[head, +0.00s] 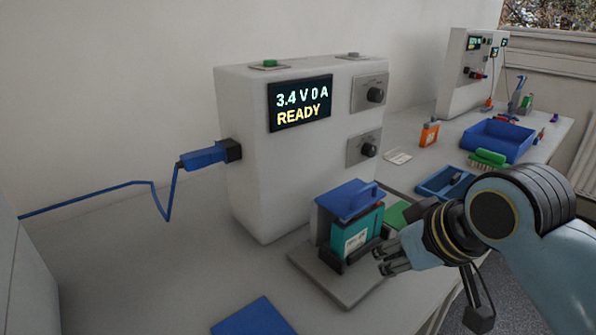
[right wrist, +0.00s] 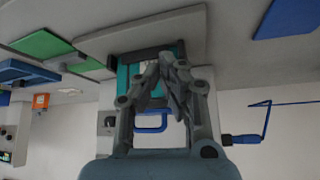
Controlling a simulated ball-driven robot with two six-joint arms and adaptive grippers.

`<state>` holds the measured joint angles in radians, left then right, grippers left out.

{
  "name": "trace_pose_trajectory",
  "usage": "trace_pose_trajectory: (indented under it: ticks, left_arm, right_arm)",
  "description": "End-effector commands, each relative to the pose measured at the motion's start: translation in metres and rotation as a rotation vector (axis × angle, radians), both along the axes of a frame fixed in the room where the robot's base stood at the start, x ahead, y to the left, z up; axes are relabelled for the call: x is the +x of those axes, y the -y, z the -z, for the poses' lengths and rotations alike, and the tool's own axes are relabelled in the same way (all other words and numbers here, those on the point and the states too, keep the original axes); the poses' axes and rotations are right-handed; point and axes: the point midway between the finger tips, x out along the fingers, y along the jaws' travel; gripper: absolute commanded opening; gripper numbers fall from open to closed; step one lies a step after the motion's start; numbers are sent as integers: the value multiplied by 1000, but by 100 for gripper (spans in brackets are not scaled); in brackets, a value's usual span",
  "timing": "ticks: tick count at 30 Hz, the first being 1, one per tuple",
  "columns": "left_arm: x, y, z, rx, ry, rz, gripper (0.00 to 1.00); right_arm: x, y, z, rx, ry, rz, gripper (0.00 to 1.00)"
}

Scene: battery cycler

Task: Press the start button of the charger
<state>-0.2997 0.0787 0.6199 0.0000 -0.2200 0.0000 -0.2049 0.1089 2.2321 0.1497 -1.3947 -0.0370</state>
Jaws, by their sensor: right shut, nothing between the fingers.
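The charger (head: 245,165) is a white box on the bench, its display (head: 300,103) reading 3.4 V 0 A READY. On its top are a green button (head: 270,65) at the left and a grey button (head: 353,55) at the right; which one is start I cannot tell from labels. A teal battery (head: 362,232) stands in a holder in front, under a blue clamp with a handle (head: 350,198). My right gripper (head: 384,260) is shut and empty, just right of the battery, below the charger's top. The right wrist view also shows its fingers (right wrist: 168,62) before the battery. My left gripper is not in view.
A blue plug (head: 203,157) with a cable sits in the charger's left side. Two knobs (head: 375,95) are on its front. Blue trays (head: 497,140), an orange object (head: 429,134) and a second device (head: 462,75) stand to the right. A blue mat (head: 253,318) lies in front.

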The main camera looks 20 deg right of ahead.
Motion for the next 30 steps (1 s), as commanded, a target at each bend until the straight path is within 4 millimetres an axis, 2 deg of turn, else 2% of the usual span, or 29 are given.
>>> trace_pose_trajectory:
  ticks: [1, 2, 5, 6, 9, 12, 13, 15, 18, 30]
  left_arm:
    - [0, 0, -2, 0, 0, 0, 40]
    - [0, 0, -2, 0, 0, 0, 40]
    - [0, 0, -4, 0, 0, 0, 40]
    - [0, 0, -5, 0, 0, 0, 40]
    - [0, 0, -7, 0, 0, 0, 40]
    - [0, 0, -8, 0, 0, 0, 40]
    - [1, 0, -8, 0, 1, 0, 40]
    - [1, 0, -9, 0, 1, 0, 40]
    - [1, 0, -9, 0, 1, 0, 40]
    - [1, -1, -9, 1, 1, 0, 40]
  right_arm:
    - [29, -6, -33, 22, 77, -18, 0]
    - [45, -10, -51, 36, 121, -31, 0]
    - [93, -25, -125, 82, 278, -82, 0]
    - [110, -32, -159, 99, 345, -108, 0]
    - [139, -46, -239, 136, 497, -169, 0]
    - [152, -56, -297, 156, 603, -218, 0]
    - [153, -59, -309, 160, 625, -229, 0]
    - [155, -62, -330, 166, 663, -247, 0]
    - [156, -64, -342, 171, 685, -258, 0]
    - [161, -66, -341, 173, 684, -257, 0]
